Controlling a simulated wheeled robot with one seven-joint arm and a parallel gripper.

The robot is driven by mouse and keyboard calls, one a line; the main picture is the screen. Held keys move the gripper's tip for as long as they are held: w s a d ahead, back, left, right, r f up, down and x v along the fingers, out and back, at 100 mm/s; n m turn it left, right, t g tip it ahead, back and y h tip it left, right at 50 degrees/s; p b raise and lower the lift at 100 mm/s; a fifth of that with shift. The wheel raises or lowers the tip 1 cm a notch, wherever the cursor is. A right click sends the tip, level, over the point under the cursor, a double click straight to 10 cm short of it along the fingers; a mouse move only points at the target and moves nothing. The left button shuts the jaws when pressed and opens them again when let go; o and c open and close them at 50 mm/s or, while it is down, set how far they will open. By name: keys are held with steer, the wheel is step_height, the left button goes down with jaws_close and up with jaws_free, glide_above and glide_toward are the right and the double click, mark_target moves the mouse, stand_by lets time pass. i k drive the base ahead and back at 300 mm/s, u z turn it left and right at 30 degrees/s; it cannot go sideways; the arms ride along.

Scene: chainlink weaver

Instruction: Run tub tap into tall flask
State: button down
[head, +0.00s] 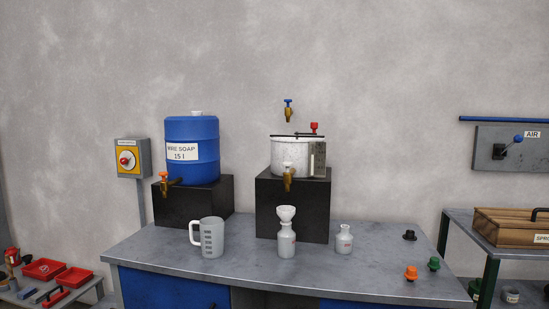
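A white speckled tub (285,155) stands on a black block at the back of the bench. Its brass tub tap (289,182), with a pale handle, sticks out at the front. A tall flask (286,244) stands upright on the bench in front of the block, below the tap. A white funnel (286,214) sits in its neck, its mouth beneath the spout and apart from it. I see no stream from the spout. The flask's fill level cannot be told. My gripper is not in view.
A blue soap barrel (192,150) with an orange-handled tap stands left. A measuring jug (210,238) and a small flask (344,240) flank the tall flask. Black, green and orange caps (411,273) lie right. A blue-handled wall tap (288,110) is above the tub.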

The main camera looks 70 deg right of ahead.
mark_target(287, 164)
steer(key=z, duration=0.55)
steer(key=i, duration=0.85)
steer(key=z, duration=1.3)
steer(key=i, duration=0.5)
steer(key=z, duration=0.45)
